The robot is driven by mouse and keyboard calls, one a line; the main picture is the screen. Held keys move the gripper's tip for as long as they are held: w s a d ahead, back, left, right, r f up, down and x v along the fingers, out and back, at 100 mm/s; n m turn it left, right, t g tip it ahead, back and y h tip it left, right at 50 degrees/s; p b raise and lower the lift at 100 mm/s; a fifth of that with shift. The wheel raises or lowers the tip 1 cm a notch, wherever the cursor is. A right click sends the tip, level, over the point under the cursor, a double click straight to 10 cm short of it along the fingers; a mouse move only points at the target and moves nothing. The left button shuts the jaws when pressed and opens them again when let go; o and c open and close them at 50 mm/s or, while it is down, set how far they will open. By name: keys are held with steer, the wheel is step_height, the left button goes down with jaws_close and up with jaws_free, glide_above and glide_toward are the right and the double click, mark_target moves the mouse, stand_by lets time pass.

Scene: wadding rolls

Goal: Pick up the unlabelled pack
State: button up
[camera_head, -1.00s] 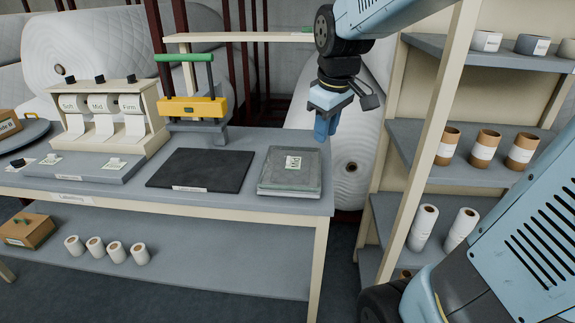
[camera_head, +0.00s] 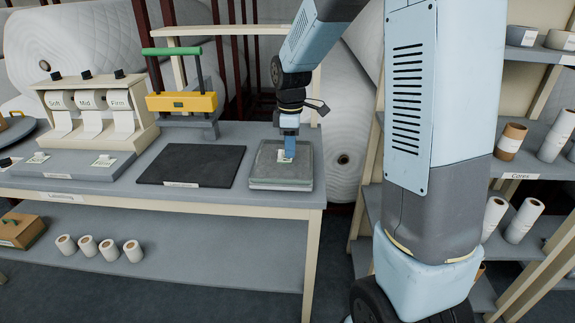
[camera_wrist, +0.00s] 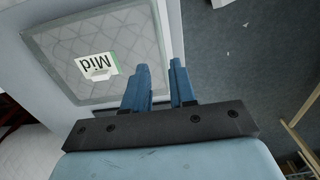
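A flat grey quilted pack (camera_head: 268,178) lies at the right end of the workbench. A small white and green label reading "Mid" (camera_wrist: 97,64) sits on it, so this pack (camera_wrist: 125,30) is labelled. I see no pack that is clearly without a label. My gripper (camera_head: 290,155) points down at the right part of the pack, close beside the label. In the wrist view my gripper (camera_wrist: 160,66) has its two blue fingers apart with nothing between them. The height of the fingertips above the pack is hard to tell.
The workbench (camera_head: 228,198) also holds a dark flat plate (camera_head: 190,165), a yellow press with a green handle (camera_head: 182,102) and a label dispenser (camera_head: 92,118). Several small rolls (camera_head: 98,248) stand on the lower shelf. A shelf rack (camera_head: 525,180) stands at the right.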

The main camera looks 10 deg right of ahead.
glide_above(292, 181)
steer(key=f, duration=0.5)
steer(key=shift+w+a+f, duration=0.2)
steer(key=shift+w+f, duration=0.1)
steer(key=shift+s+d+f, duration=0.1)
steer(key=shift+f, duration=1.25)
steer(key=shift+s+d+f, duration=0.1)
steer(key=shift+f, duration=1.2)
steer(key=shift+c, duration=0.3)
jaws_close()
